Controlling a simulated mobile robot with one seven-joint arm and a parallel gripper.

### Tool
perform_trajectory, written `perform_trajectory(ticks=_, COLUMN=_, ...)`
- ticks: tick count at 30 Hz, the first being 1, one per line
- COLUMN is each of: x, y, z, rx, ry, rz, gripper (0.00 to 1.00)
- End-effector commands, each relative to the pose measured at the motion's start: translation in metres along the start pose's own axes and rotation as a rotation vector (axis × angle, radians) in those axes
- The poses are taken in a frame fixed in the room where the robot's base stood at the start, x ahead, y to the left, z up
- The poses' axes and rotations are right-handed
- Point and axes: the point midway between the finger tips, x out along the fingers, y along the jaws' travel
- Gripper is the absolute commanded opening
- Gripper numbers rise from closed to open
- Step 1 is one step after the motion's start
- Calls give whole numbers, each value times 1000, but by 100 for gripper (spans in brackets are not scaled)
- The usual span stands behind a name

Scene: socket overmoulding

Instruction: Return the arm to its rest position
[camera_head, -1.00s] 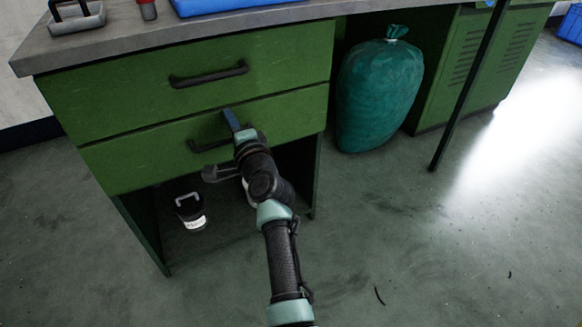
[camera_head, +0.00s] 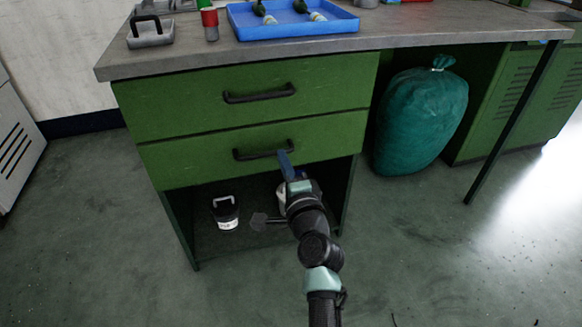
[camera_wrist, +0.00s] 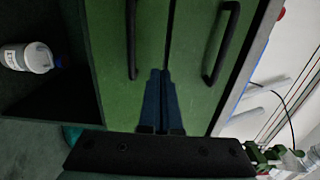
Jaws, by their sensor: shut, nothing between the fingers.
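My gripper (camera_head: 284,163) is in front of the green bench's lower drawer (camera_head: 180,163), near the right end of its black handle (camera_head: 262,153). Its blue fingers are shut together and empty. They also show in the wrist view (camera_wrist: 161,100), pointing at the green drawer fronts between two black handles. My arm reaches up from the bottom of the head view. Both drawers look closed. Whether the fingertips touch the drawer front I cannot tell.
The bench top (camera_head: 170,62) holds a blue tray (camera_head: 290,37) with parts, a red container (camera_head: 210,22) and a grey holder (camera_head: 151,34). A green bag (camera_head: 420,118) stands at the right. The left floor is clear.

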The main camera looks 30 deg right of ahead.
Motion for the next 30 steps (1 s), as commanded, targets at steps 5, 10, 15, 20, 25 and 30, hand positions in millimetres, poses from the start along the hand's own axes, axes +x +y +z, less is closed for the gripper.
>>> perform_trajectory(ticks=5, x=-26, y=0, z=0, rx=0, ry=0, rz=2, gripper=0)
perform_trajectory(ticks=10, x=-38, y=1, z=0, rx=0, ry=-1, rz=2, gripper=0)
perform_trajectory(ticks=15, x=-40, y=0, z=0, rx=0, ry=-1, rz=1, gripper=0)
perform_trajectory(ticks=20, x=-36, y=-27, z=12, rx=-63, ry=-22, rz=-31, gripper=0)
perform_trajectory(ticks=25, x=-31, y=-126, z=58, rx=-319, ry=-75, rz=-155, gripper=0)
perform_trajectory(ticks=30, x=-49, y=-246, z=112, rx=-641, ry=-75, rz=-327, gripper=0)
